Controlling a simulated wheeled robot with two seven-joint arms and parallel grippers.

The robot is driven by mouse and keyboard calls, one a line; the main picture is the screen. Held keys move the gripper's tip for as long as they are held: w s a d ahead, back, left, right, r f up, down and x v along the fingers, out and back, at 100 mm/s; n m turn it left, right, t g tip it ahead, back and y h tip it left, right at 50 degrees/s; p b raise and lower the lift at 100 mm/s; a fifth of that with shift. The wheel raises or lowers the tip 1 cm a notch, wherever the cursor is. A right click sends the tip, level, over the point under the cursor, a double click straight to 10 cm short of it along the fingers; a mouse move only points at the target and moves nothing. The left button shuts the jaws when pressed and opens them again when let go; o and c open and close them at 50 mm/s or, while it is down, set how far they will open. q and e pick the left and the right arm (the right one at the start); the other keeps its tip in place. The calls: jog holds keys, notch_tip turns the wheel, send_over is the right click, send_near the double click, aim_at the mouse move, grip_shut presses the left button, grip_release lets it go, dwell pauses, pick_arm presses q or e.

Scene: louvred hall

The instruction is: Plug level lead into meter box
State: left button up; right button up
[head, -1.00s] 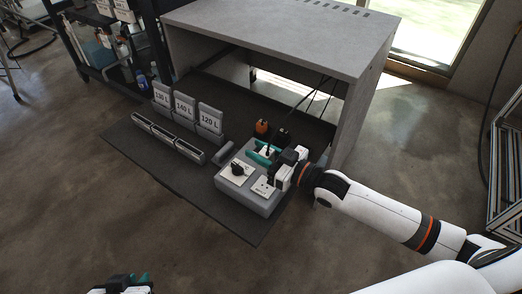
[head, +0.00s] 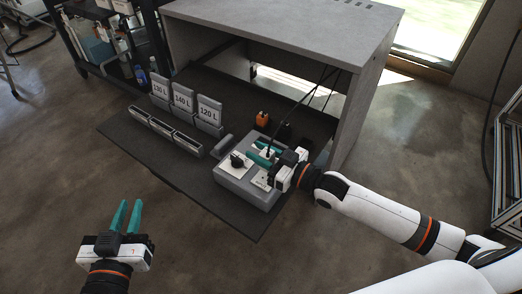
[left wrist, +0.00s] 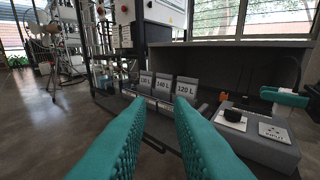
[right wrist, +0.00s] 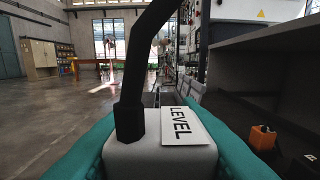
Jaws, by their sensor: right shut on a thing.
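The level lead's plug (right wrist: 175,150) is a pale block with a LEVEL label, and its black cable (right wrist: 138,70) rises from it. My right gripper (head: 263,157) is shut on this plug over the meter box; its teal fingers show on both sides in the right wrist view. The grey meter box (head: 232,183) has a black knob (head: 237,160) and a white INPUT socket plate (left wrist: 275,132). In the left wrist view the right gripper's fingers (left wrist: 285,97) are above and behind the plate, apart from it. My left gripper (head: 127,217) is open and empty, away from the board.
An orange plug (head: 262,119) and a black one stand behind the meter box under the grey cabinet (head: 290,30). Three label cards (head: 183,98) and a slotted grey rail (head: 166,132) are at the left. The dark board's front strip (head: 195,185) is clear.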

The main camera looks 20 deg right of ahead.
jog(key=shift+s+a+f, duration=0.1)
jog(key=shift+a+f, duration=0.05)
jog(key=shift+f, duration=0.3)
pick_arm(q)
jog(key=shift+r, duration=0.15)
pick_arm(e)
jog(key=shift+f, duration=0.15)
dwell(0.5)
pick_arm(q)
jog(key=shift+s+a+f+g+y+p, duration=0.1)
jog(key=shift+a+f+g+y+p, duration=0.15)
jog(key=shift+f, duration=0.25)
jog(key=shift+s+f+g+y+p, duration=0.1)
jog(key=shift+f+g, duration=0.25)
jog(key=shift+f, duration=0.1)
jog(key=shift+r, duration=0.1)
pick_arm(e)
jog(key=shift+f, duration=0.15)
